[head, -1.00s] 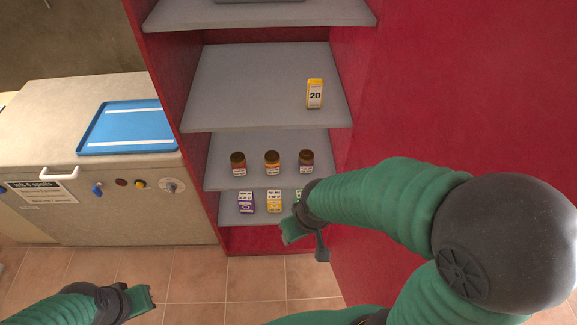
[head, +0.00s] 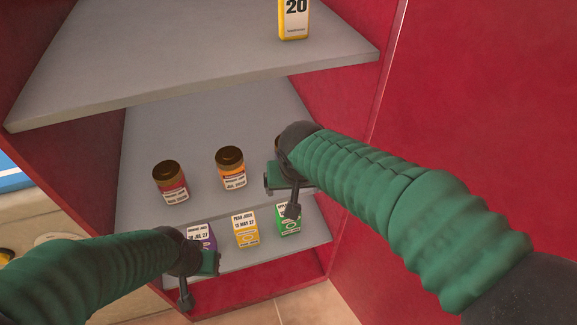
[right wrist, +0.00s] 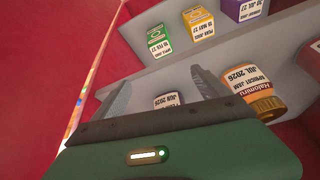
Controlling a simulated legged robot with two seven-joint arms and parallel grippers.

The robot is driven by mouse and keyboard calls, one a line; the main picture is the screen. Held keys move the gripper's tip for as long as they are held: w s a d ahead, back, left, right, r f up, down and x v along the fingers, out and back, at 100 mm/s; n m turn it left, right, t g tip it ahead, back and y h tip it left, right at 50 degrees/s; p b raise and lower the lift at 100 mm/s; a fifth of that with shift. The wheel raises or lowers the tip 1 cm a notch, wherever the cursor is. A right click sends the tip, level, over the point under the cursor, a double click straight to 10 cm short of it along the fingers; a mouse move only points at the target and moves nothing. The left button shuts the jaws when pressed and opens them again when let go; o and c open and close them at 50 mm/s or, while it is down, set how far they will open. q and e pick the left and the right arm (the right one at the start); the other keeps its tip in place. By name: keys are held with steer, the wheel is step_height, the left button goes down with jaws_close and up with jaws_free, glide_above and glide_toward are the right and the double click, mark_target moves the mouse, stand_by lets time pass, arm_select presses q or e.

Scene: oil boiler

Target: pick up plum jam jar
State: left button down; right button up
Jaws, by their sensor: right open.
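A jar (right wrist: 169,101) with a white label shows between the two fingers of my open right gripper (right wrist: 163,92) in the right wrist view. Only its label part shows above the gripper body, and its jam name is not readable. In the head view my right gripper (head: 283,185) is at the right end of the jar shelf and hides this jar. My left gripper (head: 198,268) is low in front of the bottom shelf; whether it is open is unclear.
An apricot jam jar (head: 230,167) and a reddish jam jar (head: 170,183) stand to the left on the middle shelf (head: 200,125). Purple, yellow (head: 245,229) and green cartons stand below. A yellow box (head: 294,18) stands on the shelf above. A red wall (head: 470,110) is at right.

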steer(key=w, duration=0.3)
steer(key=w+a+b, duration=0.1)
steer(key=w, duration=0.6)
steer(key=shift+w+a+f+b, duration=0.1)
steer(key=shift+w+a+b, duration=0.05)
steer(key=shift+a+b, duration=0.15)
steer(key=shift+w+d+f+b, duration=0.1)
steer(key=shift+w+f+b, duration=0.25)
steer(key=shift+f+b, duration=0.25)
steer(key=shift+s+r, duration=0.1)
steer(key=shift+r, duration=0.05)
jaws_close()
